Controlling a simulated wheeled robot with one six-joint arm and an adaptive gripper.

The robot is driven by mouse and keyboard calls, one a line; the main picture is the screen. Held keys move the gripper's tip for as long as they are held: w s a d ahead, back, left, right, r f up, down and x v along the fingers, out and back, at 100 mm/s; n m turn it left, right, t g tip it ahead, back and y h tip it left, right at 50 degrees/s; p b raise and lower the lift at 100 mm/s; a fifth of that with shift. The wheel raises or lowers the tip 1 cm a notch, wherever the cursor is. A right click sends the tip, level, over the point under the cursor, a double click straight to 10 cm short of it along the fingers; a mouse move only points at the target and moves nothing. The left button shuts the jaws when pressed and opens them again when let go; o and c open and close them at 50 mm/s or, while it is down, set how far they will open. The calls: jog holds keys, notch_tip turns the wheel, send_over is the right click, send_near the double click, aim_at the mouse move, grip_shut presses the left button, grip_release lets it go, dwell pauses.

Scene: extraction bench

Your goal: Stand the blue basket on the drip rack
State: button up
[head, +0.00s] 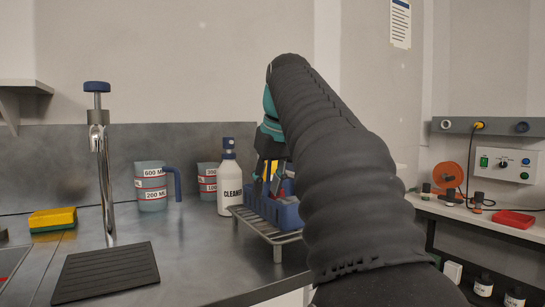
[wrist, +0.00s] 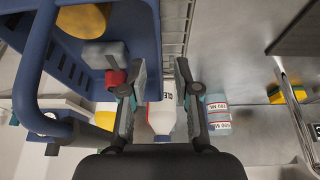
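The blue basket (head: 285,213) appears to stand upright on the metal drip rack (head: 262,228) in the head view; my arm hides its right part. In the wrist view the basket (wrist: 145,20) fills the upper left, with its handle (wrist: 28,65) at the left. A red-and-grey item and a yellow one show in it. The rack's wires (wrist: 175,25) show just right of the basket. My gripper (wrist: 158,75) is open, its fingers apart with nothing gripped between them. Its left finger is close beside the basket's wall; I cannot tell whether they touch.
A white cleaner bottle (head: 231,180) stands behind the rack, with measuring jugs (head: 151,187) to its left. A tap (head: 104,170), a black ribbed mat (head: 106,271) and sponges (head: 53,219) are further left. The counter between mat and rack is clear.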

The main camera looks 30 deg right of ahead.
jog(key=v, duration=0.7)
jog(key=shift+r, duration=0.1)
dwell(0.5)
